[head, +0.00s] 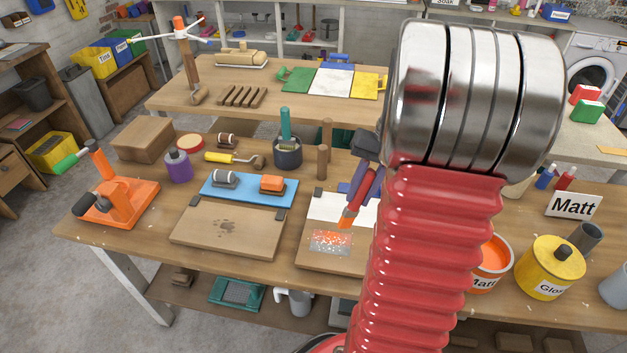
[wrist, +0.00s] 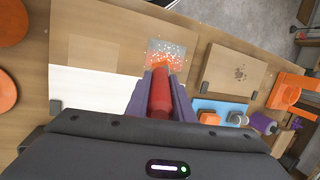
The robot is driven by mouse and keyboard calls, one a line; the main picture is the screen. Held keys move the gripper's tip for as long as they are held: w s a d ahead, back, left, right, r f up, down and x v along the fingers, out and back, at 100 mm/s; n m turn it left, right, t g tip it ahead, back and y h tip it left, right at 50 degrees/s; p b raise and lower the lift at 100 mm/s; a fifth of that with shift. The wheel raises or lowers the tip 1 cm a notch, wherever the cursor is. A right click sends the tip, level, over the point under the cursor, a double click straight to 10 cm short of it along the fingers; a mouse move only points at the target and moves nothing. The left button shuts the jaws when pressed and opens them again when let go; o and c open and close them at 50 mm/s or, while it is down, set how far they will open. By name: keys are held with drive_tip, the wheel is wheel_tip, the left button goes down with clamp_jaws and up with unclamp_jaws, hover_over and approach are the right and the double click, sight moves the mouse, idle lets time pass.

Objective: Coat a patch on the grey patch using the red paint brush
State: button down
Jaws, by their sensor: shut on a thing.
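My gripper (head: 359,187) is shut on the red paint brush (head: 363,194), whose handle also shows between the purple fingers in the wrist view (wrist: 160,95). The brush is tilted, with its orange bristles down. The grey patch (head: 330,243) lies on a wooden board below a white panel. It carries orange-red speckles over much of its surface; in the wrist view the patch (wrist: 169,46) looks greyer at its far edge. The bristles are at the patch's edge nearest the white panel; I cannot tell whether they touch it.
A stained wooden board (head: 190,236) and a blue mat (head: 240,188) with sanding tools lie left of the patch. An orange Matt paint tin (head: 487,283) and a yellow Gloss tin (head: 545,272) stand to the right. An orange clamp stand (head: 121,200) is at the far left.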

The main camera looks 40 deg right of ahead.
drive_tip(key=shift+r, duration=2.2)
